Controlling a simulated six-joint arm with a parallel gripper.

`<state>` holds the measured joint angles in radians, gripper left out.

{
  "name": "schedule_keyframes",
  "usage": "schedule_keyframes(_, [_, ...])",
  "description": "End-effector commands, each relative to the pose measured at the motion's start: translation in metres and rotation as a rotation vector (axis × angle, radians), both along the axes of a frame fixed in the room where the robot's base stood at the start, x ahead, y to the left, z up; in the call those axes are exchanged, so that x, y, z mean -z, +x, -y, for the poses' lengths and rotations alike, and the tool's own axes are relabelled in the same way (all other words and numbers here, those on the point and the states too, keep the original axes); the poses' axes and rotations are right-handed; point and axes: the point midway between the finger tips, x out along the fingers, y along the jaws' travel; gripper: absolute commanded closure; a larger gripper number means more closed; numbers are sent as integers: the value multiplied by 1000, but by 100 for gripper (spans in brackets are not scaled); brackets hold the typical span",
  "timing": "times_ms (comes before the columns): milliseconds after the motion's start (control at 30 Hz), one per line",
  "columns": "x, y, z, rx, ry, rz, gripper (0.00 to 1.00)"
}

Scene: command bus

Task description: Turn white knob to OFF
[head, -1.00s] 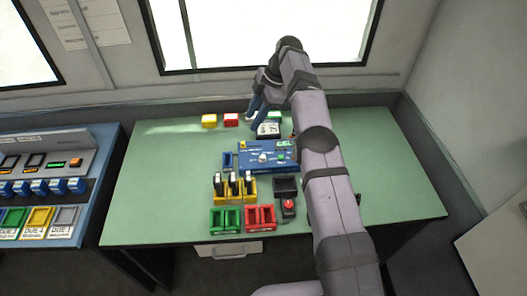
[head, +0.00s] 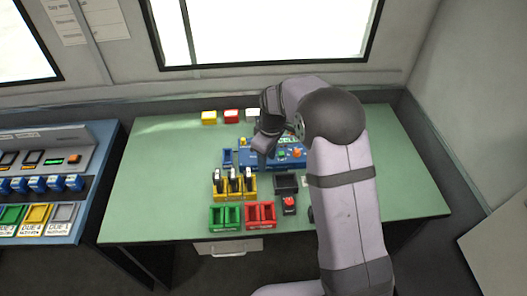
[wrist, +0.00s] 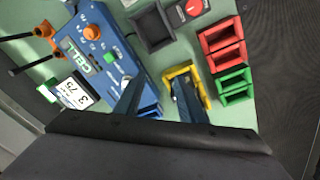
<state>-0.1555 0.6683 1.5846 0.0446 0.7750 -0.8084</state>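The blue control panel (head: 287,163) lies in the middle of the green table and also shows at the left of the wrist view (wrist: 100,75). The white knob, on this panel in the earlier head view, is now behind my gripper in the head view. In the wrist view I cannot clearly make it out near the left finger. My gripper (head: 264,155) points down over the panel's left part. In the wrist view its two fingers (wrist: 158,86) are spread with nothing between them. One finger overlaps the panel, the other the yellow holder.
The panel has an orange knob (wrist: 92,32) and green button (wrist: 110,57). Near it are a yellow holder (head: 236,194) with black-handled items, green (head: 225,219) and red (head: 261,217) bins, a dark tray (head: 286,183) and a red button (head: 289,202).

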Motion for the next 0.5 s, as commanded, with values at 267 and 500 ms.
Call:
schedule_keyframes(267, [2, 46, 3, 502, 109, 199, 64])
schedule_keyframes(500, [-3, 59, 0, 738, 194, 231, 64])
